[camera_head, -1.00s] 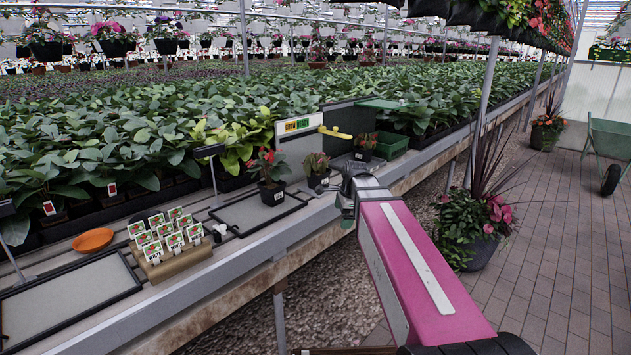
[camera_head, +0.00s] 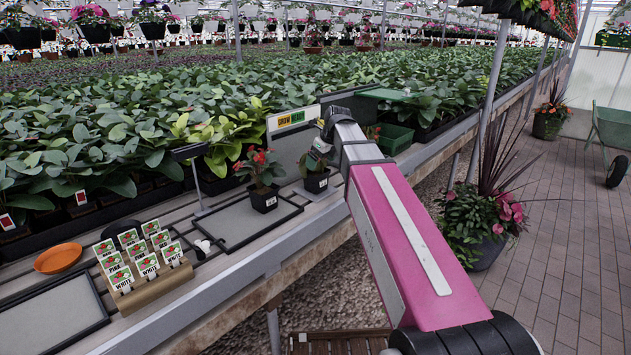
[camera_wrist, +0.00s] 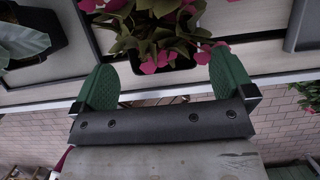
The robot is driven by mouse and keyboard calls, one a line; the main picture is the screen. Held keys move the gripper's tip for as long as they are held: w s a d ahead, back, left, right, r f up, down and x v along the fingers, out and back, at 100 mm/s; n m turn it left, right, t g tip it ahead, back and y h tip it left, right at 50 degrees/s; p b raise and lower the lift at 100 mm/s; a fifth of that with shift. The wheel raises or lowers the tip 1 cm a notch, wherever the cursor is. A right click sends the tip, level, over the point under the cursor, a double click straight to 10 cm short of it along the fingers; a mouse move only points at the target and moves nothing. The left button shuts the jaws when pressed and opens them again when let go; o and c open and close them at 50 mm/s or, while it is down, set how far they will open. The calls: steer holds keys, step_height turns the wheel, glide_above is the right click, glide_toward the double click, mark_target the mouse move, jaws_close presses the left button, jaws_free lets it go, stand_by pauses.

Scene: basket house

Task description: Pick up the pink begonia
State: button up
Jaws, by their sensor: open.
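A pink-flowered begonia (camera_wrist: 150,28) with green-brown leaves, in a black pot (camera_wrist: 168,76), shows at the top middle of the wrist view. My gripper (camera_wrist: 165,62) is open there, one green finger on each side of the plant's near part. I see no firm contact, and the exact gap is unclear. In the head view, a small potted plant (camera_head: 316,180) stands on the bench at my arm's end, its top partly covered by my gripper; it appears to be the same plant. My fingertips are hard to make out there.
A red-flowered potted plant (camera_head: 263,187) stands on a grey tray (camera_head: 232,226) to the left. A wooden block (camera_head: 153,288) holds colour-word tags. An orange saucer (camera_head: 58,258) lies farther left. An upright sign panel (camera_head: 291,140) and a green bin (camera_head: 396,138) stand behind.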

mark_target(315, 174)
steer(key=shift+x, duration=3.45)
steer(key=shift+w+r, duration=0.1)
steer(key=c, duration=0.8)
